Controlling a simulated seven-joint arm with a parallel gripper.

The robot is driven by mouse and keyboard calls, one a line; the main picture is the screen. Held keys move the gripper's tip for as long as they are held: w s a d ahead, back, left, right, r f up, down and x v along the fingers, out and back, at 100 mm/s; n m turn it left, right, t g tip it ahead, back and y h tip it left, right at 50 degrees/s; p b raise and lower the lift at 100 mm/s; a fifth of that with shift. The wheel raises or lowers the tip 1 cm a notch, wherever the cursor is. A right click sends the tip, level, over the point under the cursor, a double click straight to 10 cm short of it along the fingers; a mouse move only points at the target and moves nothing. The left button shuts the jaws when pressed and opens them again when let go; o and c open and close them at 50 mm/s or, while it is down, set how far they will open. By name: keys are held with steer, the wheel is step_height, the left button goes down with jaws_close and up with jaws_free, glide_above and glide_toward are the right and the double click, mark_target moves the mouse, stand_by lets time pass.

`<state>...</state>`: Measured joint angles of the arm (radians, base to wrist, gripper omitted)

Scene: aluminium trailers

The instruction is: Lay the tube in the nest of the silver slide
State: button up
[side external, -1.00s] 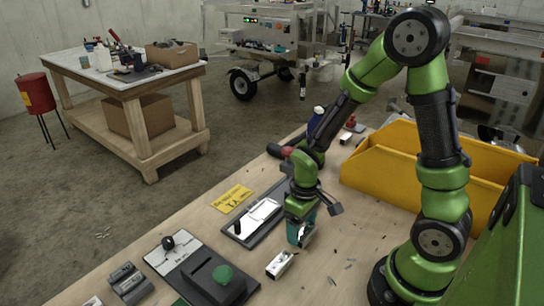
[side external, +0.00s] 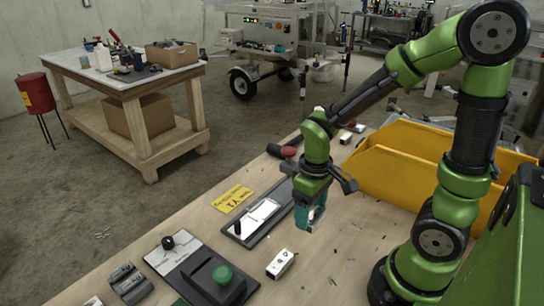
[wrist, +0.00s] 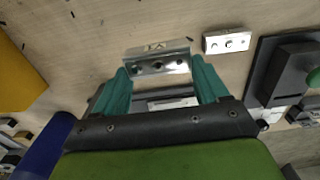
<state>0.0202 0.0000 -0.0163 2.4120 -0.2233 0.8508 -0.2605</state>
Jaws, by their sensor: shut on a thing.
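My gripper (side external: 312,222) is shut on a silver metal piece with several dark holes in one face, which I take for the tube (wrist: 157,62). In the wrist view it lies across between the teal fingertips, and some lettering shows near its upper edge. In the side view the fingers hide most of it, and the gripper appears above the bare table. The slide (side external: 262,213), a long pale silver strip with a black knob on a dark base, lies left of the gripper. Its far end is partly behind my arm, and I cannot make out its nest.
A similar silver piece (side external: 280,263) lies loose on the table (side external: 335,265). A black box with a green button (side external: 222,275) and a white plate with a black knob (side external: 172,250) are at front left. A yellow bin (side external: 400,165) stands right. A yellow sign (side external: 232,198) lies flat.

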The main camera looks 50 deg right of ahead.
glide_above(260, 208)
steer(key=shift+w+f, duration=0.15)
steer(key=shift+f, duration=2.4)
steer(key=shift+f, duration=0.15)
steer(key=o, duration=1.1)
steer(key=shift+o, duration=0.2)
